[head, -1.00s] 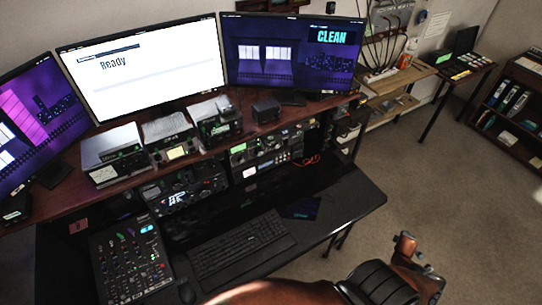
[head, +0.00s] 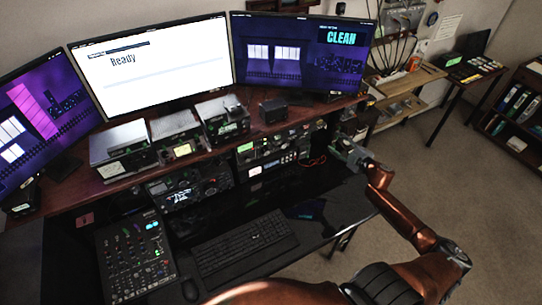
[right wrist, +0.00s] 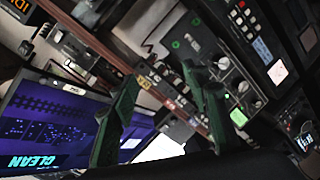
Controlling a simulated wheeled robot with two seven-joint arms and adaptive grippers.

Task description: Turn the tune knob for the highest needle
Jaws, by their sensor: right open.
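Several radio units with small knobs and lit displays stand on and under the desk's red-brown shelf. A grey unit with a pale lit meter (head: 182,150) sits on the shelf between two similar boxes, the left box (head: 122,152) and the right box (head: 222,120). I cannot tell which knob is the tune knob, and needles are too small to read. My right gripper (head: 348,150) is open and empty, in the air near the shelf's right end. In the right wrist view, its green fingers (right wrist: 160,75) are apart, with unit panels behind them. My left gripper is not in view.
A monitor reads "Ready" (head: 150,65); another reads "CLEAN" (head: 300,60). A mixer (head: 135,258), keyboard (head: 243,242) and mouse lie on the black desk.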

